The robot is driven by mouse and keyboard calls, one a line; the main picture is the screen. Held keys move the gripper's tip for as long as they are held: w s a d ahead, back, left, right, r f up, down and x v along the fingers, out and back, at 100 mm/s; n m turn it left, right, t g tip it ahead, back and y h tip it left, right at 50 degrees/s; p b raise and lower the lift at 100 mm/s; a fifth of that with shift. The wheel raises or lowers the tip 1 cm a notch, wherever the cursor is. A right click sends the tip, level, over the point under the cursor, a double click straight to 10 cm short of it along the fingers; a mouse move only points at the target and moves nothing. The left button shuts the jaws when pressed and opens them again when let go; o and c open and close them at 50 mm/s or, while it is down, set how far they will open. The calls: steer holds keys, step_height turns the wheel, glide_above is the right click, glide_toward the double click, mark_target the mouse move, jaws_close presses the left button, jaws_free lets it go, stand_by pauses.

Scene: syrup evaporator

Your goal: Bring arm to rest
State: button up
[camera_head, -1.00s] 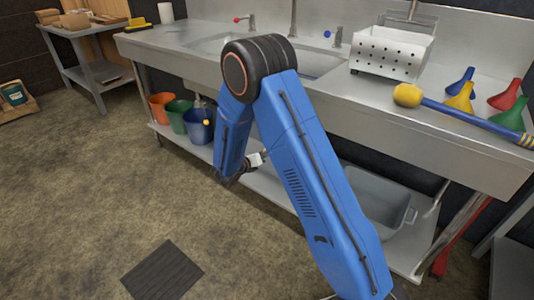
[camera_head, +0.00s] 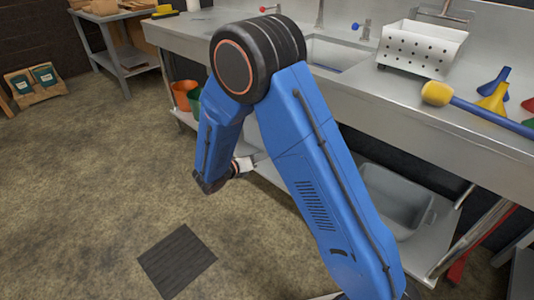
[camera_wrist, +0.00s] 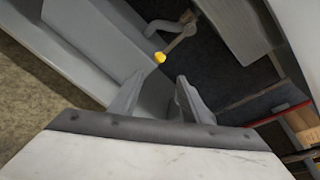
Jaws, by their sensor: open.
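My blue arm is folded at its elbow in the middle of the head view, in front of the steel sink counter (camera_head: 400,115). The forearm hangs down from the elbow, and the wrist is at its lower end, low over the floor side of the counter. My gripper (camera_wrist: 155,98) shows in the wrist view with two grey fingers apart and nothing between them. In the head view the fingers are largely hidden by my arm.
A grey tub (camera_head: 395,195) sits on the shelf under the counter. An orange bucket (camera_head: 183,95) stands left of my arm. A perforated steel box (camera_head: 420,48), a yellow-headed mallet (camera_head: 437,93) and funnels (camera_head: 493,98) are on the counter. A dark floor mat (camera_head: 177,262) lies on open floor.

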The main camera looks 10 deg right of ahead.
steer(key=shift+s+a+r, duration=0.1)
steer(key=shift+s+a, duration=0.05)
steer(key=shift+a, duration=0.05)
stand_by(0.4)
steer(key=s+d+r+m+g+y, duration=0.2)
steer(key=s+d+r+m+g, duration=0.2)
steer(key=s+d+r+m, duration=0.4)
steer(key=s+d+r+m+g+y, duration=0.2)
steer(key=s+d+r+m+g, duration=0.3)
steer(key=s+d+m, duration=0.45)
steer(key=s+r+m+t+y, duration=0.2)
steer(key=s+r+m+y, duration=0.1)
steer(key=s+m, duration=0.4)
steer(key=s+a+r+m+t+y, duration=0.1)
steer(key=s+r+m+y, duration=0.3)
steer(key=s+m, duration=0.4)
steer(key=s+t+y, duration=0.1)
steer(key=s, duration=0.4)
steer(key=shift+s+a+t, duration=0.15)
steer(key=shift+s+t, duration=0.15)
